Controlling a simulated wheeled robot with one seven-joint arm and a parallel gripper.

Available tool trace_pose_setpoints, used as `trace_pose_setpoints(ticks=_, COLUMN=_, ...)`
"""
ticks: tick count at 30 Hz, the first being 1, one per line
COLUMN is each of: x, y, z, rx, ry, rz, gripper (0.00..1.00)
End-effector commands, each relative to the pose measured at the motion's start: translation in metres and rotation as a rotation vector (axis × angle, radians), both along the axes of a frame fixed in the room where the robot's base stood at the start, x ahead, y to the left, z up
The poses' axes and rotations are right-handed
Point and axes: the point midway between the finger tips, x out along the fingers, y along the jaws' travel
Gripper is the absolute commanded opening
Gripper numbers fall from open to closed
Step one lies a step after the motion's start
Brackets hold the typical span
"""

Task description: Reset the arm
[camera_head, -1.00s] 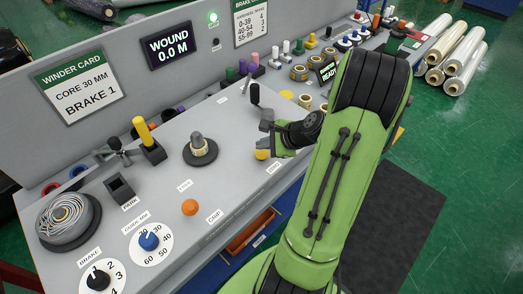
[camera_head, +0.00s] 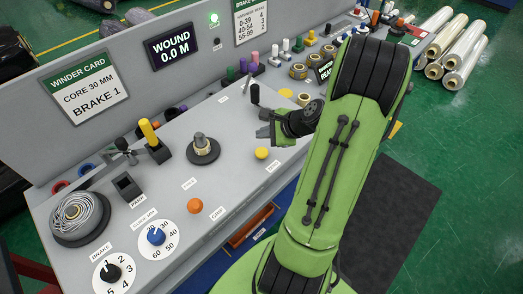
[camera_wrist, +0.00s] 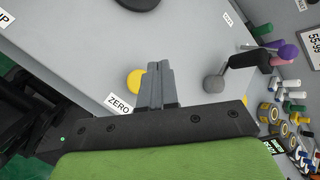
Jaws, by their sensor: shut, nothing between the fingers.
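My gripper (camera_head: 262,133) is above the right part of the grey console (camera_head: 225,185), near the yellow button (camera_head: 261,153). Its fingers are together with nothing between them. In the wrist view the shut fingers (camera_wrist: 160,85) stand in front of the yellow button (camera_wrist: 134,82), which they partly cover, beside the ZERO label (camera_wrist: 118,104). My green arm reaches in from the lower right of the head view and hides part of the console's right end.
A black crank handle (camera_head: 255,95) stands close behind my gripper. A spindle (camera_head: 201,148), a yellow-handled lever (camera_head: 149,133), an orange button (camera_head: 195,206), a blue dial (camera_head: 155,237) and a wire coil (camera_head: 77,217) are further left. Wrapped rolls (camera_head: 460,55) lie on the floor.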

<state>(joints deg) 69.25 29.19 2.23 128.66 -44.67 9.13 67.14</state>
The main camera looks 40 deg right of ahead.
Motion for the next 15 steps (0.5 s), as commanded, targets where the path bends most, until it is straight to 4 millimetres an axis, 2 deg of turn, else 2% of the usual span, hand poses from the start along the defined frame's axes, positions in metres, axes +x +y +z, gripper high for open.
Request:
trace_pose_setpoints(ticks=13, x=0.0002, y=0.0006, z=0.0004, rx=-0.002, ry=0.000, rz=0.003, gripper=0.00)
trace_pose_setpoints(ticks=15, x=0.0030, y=0.0098, z=0.0059, rx=-0.041, ry=0.010, rz=0.056, gripper=0.00)
